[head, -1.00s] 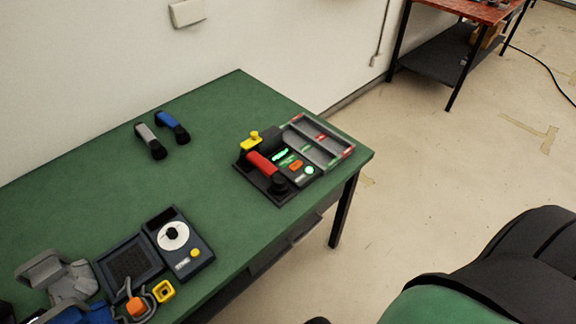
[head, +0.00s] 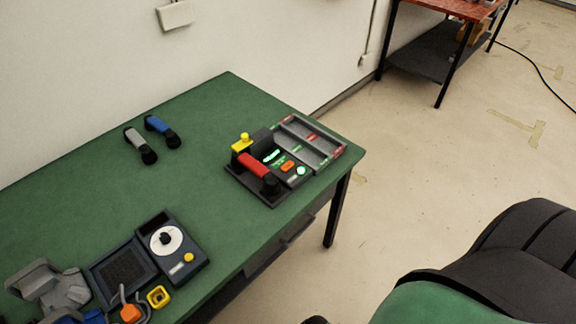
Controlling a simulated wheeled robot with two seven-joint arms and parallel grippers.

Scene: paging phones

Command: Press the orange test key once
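The orange test key (head: 287,166) sits on the dark paging phone console (head: 262,192) near the right end of the green table. A lit green display (head: 271,156) is to its upper left and a pale green round button (head: 301,171) to its lower right. A red handset (head: 253,166) lies across the console's left part, and a yellow knob (head: 241,142) stands behind it. Nothing covers the orange key. Neither of my grippers shows in the head view.
The green table (head: 200,190) also holds grey (head: 138,143) and blue (head: 159,128) handsets, a dial unit (head: 172,247) and a grey cradle-like piece (head: 45,285). A grey tray (head: 310,143) adjoins the console. A black and green chair-like object (head: 500,255) is at lower right.

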